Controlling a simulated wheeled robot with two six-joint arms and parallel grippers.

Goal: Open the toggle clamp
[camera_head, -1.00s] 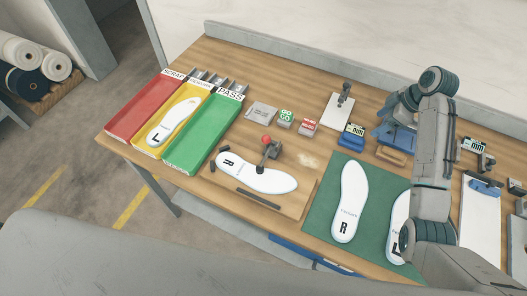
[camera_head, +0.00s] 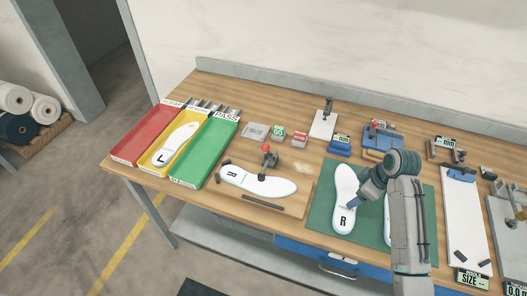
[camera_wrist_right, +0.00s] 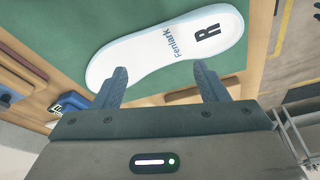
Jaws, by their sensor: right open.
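The toggle clamp (camera_head: 269,160) with a red knob stands on a wooden board at the middle of the table. Its knob is up, and a white insole (camera_head: 250,181) marked R lies under its front. I cannot tell whether the clamp touches the insole. My right gripper (camera_head: 353,204) is well to the right of the clamp, over another R insole (camera_head: 345,185) on the green mat. In the right wrist view the open fingers (camera_wrist_right: 160,78) are apart with nothing between them, and that R insole (camera_wrist_right: 165,45) lies beyond them. My left gripper is not in view.
Red (camera_head: 143,137), yellow (camera_head: 160,158) and green (camera_head: 207,150) trays stand at left; the yellow one holds an L insole. The green mat (camera_head: 318,215) is beside the clamp board.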

